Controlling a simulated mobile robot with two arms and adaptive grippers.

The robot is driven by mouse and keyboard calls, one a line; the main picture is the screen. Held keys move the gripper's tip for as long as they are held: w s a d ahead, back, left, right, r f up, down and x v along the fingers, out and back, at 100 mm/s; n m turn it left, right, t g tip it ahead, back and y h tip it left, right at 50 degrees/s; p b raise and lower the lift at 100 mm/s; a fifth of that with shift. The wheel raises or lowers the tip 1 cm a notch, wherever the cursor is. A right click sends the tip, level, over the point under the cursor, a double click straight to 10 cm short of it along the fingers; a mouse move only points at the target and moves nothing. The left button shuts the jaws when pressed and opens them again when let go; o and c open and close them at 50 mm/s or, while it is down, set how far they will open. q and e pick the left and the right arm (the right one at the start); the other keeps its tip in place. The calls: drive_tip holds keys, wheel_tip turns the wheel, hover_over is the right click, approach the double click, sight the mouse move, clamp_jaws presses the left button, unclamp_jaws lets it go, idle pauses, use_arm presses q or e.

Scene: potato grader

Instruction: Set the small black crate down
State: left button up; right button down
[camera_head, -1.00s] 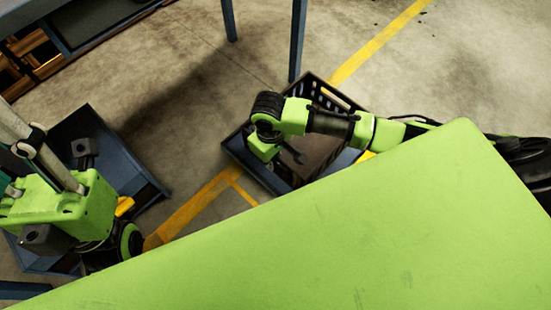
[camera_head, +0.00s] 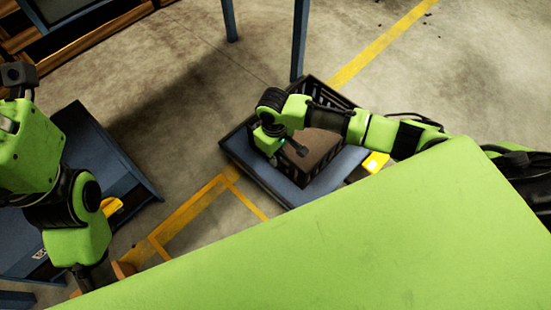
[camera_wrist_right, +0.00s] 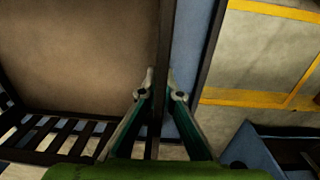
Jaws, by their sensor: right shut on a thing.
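The small black crate (camera_head: 328,91) has slatted walls and a bare brown floor. It sits over a blue flat platform (camera_head: 258,182) with raised edges. My right gripper (camera_head: 283,146) is at the crate's left wall. In the right wrist view, its two fingertips (camera_wrist_right: 161,92) are shut on either side of the crate's dark rim, with the slatted wall (camera_wrist_right: 60,138) at lower left. Whether the crate's underside touches the platform is hidden. My left arm is at the left of the head view, and its gripper does not show.
A second blue platform (camera_head: 105,150) lies at the left. Blue posts (camera_head: 299,40) stand just behind the crate. Yellow lines (camera_head: 190,215) mark the concrete floor. A yellow part (camera_head: 376,162) lies right of the crate. Wooden shelving (camera_head: 60,40) stands at upper left.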

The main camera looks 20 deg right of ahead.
drive_tip(key=c, duration=2.6)
unclamp_jaws()
drive_tip(key=shift+f, duration=0.1)
drive_tip(key=shift+c, duration=0.2)
drive_tip(key=o, duration=0.4)
